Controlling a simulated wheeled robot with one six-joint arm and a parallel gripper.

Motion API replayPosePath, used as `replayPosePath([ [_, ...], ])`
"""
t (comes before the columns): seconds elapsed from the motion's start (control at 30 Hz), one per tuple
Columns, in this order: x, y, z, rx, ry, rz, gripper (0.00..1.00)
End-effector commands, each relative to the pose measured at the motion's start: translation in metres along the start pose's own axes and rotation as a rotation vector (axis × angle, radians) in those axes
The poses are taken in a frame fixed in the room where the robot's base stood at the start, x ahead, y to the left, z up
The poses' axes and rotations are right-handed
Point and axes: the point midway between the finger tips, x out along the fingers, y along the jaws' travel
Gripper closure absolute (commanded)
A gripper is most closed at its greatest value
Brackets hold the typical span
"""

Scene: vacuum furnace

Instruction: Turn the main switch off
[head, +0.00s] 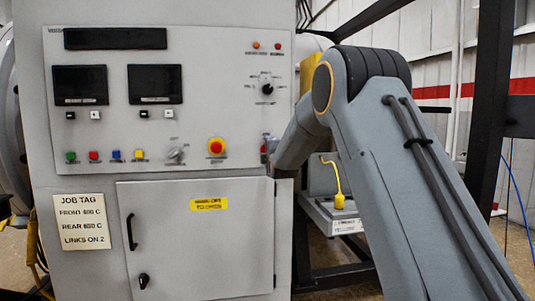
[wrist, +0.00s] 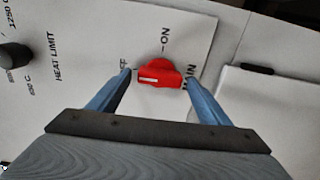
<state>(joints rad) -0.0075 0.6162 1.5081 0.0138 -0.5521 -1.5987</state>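The main switch is a red knob (wrist: 160,75) on a pale panel plate. In the wrist view, OFF is printed to its left, ON above it and MAIN to its right. A white mark shows on the left end of its handle, on the OFF side. My gripper (wrist: 158,75) is open, with one blue finger on each side of the knob. A small gap shows at the left finger; contact at the right one is unclear. In the head view, a bit of the switch (head: 263,158) shows at the panel's right edge, mostly hidden by my arm.
The control panel (head: 210,100) carries displays, coloured buttons, a red emergency stop (head: 216,147) and a black knob (head: 267,89). A black knob (wrist: 14,56) marked HEAT LIMIT is left in the wrist view. A cabinet door (head: 195,250) is below; a yellow-handled object (head: 338,190) is at right.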

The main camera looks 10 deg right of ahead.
Motion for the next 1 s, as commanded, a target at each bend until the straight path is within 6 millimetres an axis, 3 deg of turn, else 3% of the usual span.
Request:
replayPosePath([
  [0.27, -0.006, 0.001, 0.0, 0.001, 0.0, 0.001, 0.28],
  [0.7, -0.067, 0.0, 0.0, 0.0, 0.0, 0.001, 0.28],
  [1.0, -0.078, 0.0, 0.0, 0.0, 0.0, 0.0, 0.28],
])
